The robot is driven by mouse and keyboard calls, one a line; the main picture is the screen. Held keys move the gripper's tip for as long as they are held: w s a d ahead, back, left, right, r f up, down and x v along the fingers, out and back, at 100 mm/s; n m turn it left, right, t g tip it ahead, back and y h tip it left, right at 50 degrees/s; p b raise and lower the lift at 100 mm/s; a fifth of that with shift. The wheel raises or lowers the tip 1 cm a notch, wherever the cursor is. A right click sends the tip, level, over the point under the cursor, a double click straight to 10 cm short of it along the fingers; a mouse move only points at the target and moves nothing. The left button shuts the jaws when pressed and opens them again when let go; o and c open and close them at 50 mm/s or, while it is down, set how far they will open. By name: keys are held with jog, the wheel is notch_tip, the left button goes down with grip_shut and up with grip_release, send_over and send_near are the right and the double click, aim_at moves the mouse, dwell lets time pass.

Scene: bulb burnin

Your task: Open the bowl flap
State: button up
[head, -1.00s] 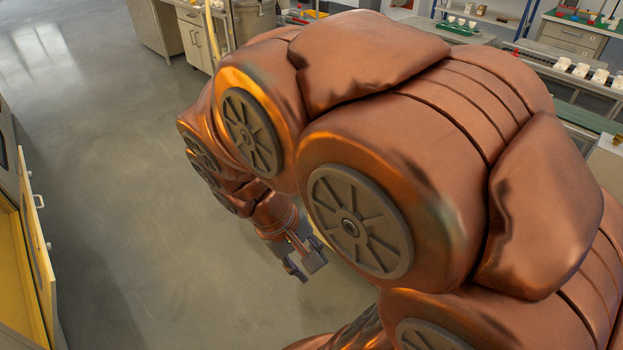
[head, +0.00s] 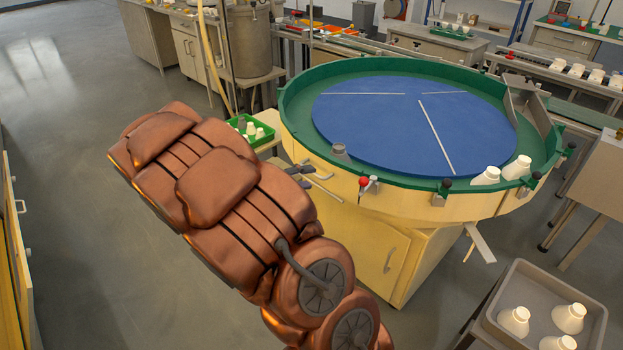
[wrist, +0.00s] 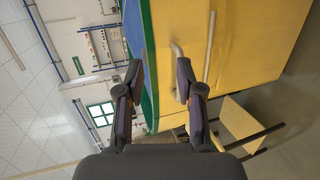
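The bowl (head: 290,108) is a large round drum with a green rim, a yellow side wall and a blue disc inside. A pale bar handle (head: 322,177) sits on its side wall at the front left; I take this panel as the flap, and it looks closed. My gripper (head: 300,169) is beside that wall, close to the handle. In the wrist view my gripper (wrist: 157,78) is open and empty, its fingers pointing at the yellow wall. A curved pale handle (wrist: 178,55) shows just ahead of the right finger; I cannot tell whether they touch.
A red-knobbed lever (head: 364,183) stands on the bowl's front wall. White bottles (head: 486,176) lie in the bowl's right side. A yellow cabinet (head: 385,255) is under the bowl. A grey tray (head: 545,285) holds bottles at lower right. The floor (head: 70,150) at left is clear.

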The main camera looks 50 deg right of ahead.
jog(key=n+t+h+b, duration=0.1)
jog(key=t, duration=0.1)
send_near(318, 172)
notch_tip(318, 172, up, 2)
jog(key=s+a, duration=0.1)
jog(key=a, duration=0.1)
jog(key=shift+p+x, duration=0.5)
jog(key=shift+x, duration=3.6)
jog(key=shift+r, duration=0.15)
grip_shut()
